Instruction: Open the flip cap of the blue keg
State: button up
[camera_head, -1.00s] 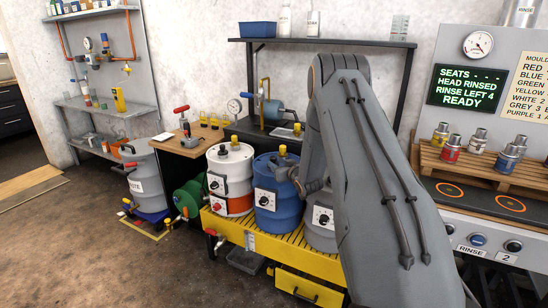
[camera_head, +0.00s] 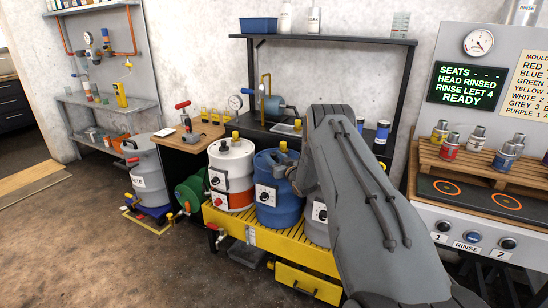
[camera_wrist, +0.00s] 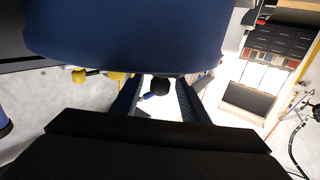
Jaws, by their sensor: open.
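The blue keg (camera_head: 280,207) stands in the yellow rack, between a white-and-orange keg and a grey keg. It has a yellow cap (camera_head: 283,147) on top and a dial plate on its front. My gripper (camera_head: 284,170) is at the upper right of the blue keg, partly hidden by my arm. In the wrist view a large blue curved surface (camera_wrist: 125,35), seemingly the keg, fills the top. My gripper (camera_wrist: 158,98) shows two spread dark fingers there. A dark round knob (camera_wrist: 160,85) appears between them; I cannot tell whether they touch it.
The white-and-orange keg (camera_head: 231,174) stands close on the left. The grey keg (camera_head: 318,222) on the right is mostly behind my arm. A dark shelf (camera_head: 325,39) rises behind. A wooden pallet (camera_head: 478,163) with several small canisters lies at right.

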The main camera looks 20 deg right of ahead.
jog(key=shift+w, duration=0.3)
grip_shut()
jog(key=shift+a, duration=0.1)
jog(key=n+t+b, duration=0.1)
jog(key=n+b, duration=0.1)
jog(key=b, duration=0.1)
jog(key=shift+s+a+r+n+t, duration=0.1)
jog(key=shift+s+a+n+t, duration=0.1)
jog(key=shift+a+n+t, duration=0.15)
jog(key=n+b, duration=0.1)
jog(key=n+t+y+b, duration=0.1)
jog(key=n, duration=0.1)
jog(key=s+n+t+y+b, duration=0.1)
jog(key=b, duration=0.1)
jog(key=shift+a+r+n, duration=0.25)
jog(key=shift+a+r, duration=0.1)
jog(key=shift+a, duration=0.05)
